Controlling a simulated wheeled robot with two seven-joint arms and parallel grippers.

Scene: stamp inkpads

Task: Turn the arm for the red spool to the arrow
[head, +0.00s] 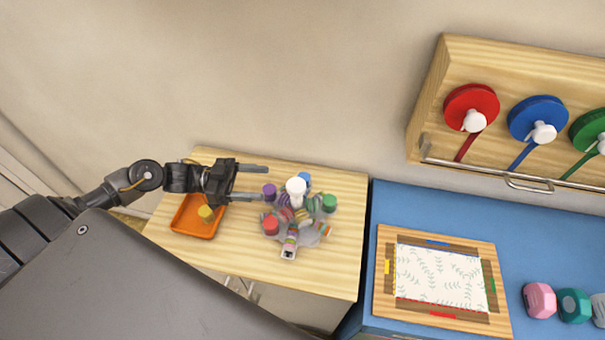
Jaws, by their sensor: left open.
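The red spool (468,101) is mounted on a wooden wall rack at the upper right, with a red ribbon (467,147) hanging from it. A white knob or arm (474,120) sits on its front. I cannot make out an arrow. On the small wooden table, a stand with a white top (295,186) carries several coloured pieces, among them a red one (271,226) at its front left. My left gripper (265,182) is open and empty, its fingers pointing right, close to the purple piece (269,190); touching or apart is unclear. My right gripper is not in view.
An orange tray (187,229) with a yellow piece (206,212) lies left on the small table. Blue (536,112) and green (586,130) spools hang beside the red one. A wooden frame (383,287) with patterned paper and several dumbbell-like blocks (540,299) are on the blue table.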

